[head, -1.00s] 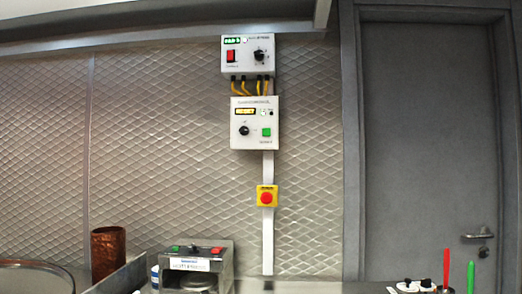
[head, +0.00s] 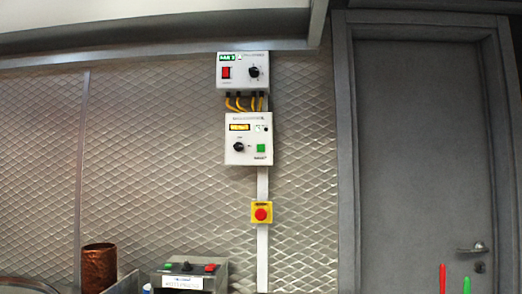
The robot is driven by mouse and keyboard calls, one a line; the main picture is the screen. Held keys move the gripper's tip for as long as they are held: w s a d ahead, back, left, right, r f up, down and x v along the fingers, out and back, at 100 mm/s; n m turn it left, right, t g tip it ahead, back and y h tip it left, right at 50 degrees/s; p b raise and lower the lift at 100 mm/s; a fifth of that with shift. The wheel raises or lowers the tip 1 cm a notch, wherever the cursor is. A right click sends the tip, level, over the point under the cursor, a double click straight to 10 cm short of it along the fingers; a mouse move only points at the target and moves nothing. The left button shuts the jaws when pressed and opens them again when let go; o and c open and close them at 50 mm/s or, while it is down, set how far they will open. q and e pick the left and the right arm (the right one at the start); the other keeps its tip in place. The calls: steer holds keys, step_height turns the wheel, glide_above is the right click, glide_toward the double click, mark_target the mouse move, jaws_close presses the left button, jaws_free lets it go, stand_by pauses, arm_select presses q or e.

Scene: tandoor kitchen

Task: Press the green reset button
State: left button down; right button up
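Neither of my grippers is in the head view.
An upper white box (head: 243,70) with a red switch joins the lower box by yellow cables. A red emergency button (head: 261,214) on yellow is below. A copper cup (head: 98,265) stands lower left. A grey door (head: 420,150) is right. Red (head: 442,278) and green (head: 466,285) handles show lower right.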

jaws_close()
steer(key=shift+s+f, duration=0.1)
steer(key=shift+s, duration=0.05)
stand_by(1.1)
